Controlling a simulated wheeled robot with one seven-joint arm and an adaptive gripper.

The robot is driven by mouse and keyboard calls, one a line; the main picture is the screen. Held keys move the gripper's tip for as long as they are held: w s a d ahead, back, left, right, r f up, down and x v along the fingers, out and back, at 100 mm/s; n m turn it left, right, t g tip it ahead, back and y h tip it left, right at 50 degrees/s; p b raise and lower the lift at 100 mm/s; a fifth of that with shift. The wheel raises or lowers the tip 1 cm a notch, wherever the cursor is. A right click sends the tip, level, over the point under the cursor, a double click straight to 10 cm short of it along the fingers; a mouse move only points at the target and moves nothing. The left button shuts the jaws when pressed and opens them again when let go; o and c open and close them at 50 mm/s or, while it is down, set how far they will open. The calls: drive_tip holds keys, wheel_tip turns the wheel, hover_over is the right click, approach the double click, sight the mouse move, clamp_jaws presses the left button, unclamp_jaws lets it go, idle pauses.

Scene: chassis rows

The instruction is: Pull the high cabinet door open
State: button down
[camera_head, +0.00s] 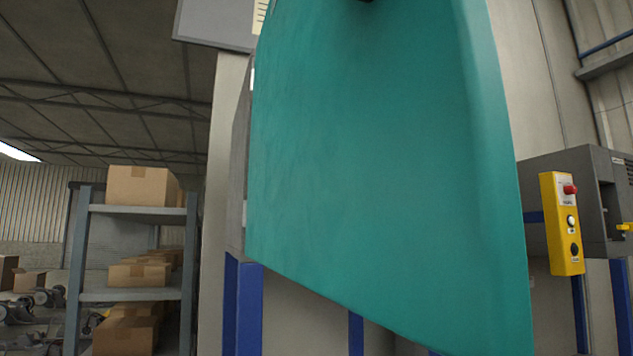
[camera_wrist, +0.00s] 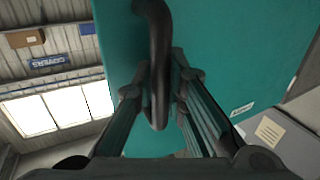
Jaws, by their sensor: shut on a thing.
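The teal cabinet door (camera_head: 375,160) fills the middle of the head view. It stands out at an angle toward me from a grey cabinet side (camera_head: 240,160), so it looks swung open. In the wrist view the teal door (camera_wrist: 225,50) carries a dark curved bar handle (camera_wrist: 160,50). My gripper (camera_wrist: 158,86) has its fingers on both sides of the handle and is shut on it. In the head view my gripper cannot be made out, and the door hides the inside of the cabinet.
A grey shelf rack (camera_head: 140,211) with cardboard boxes stands at the left. A yellow control box (camera_head: 562,223) with a red button is at the right, by a dark grey machine (camera_head: 590,190). Blue posts (camera_head: 249,310) stand below the door. A blue sign (camera_wrist: 45,60) hangs in the wrist view.

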drive_tip(key=shift+s+a, duration=0.15)
drive_tip(key=shift+a, duration=0.6)
drive_tip(key=c, duration=1.6)
unclamp_jaws()
drive_tip(key=shift+d, duration=0.1)
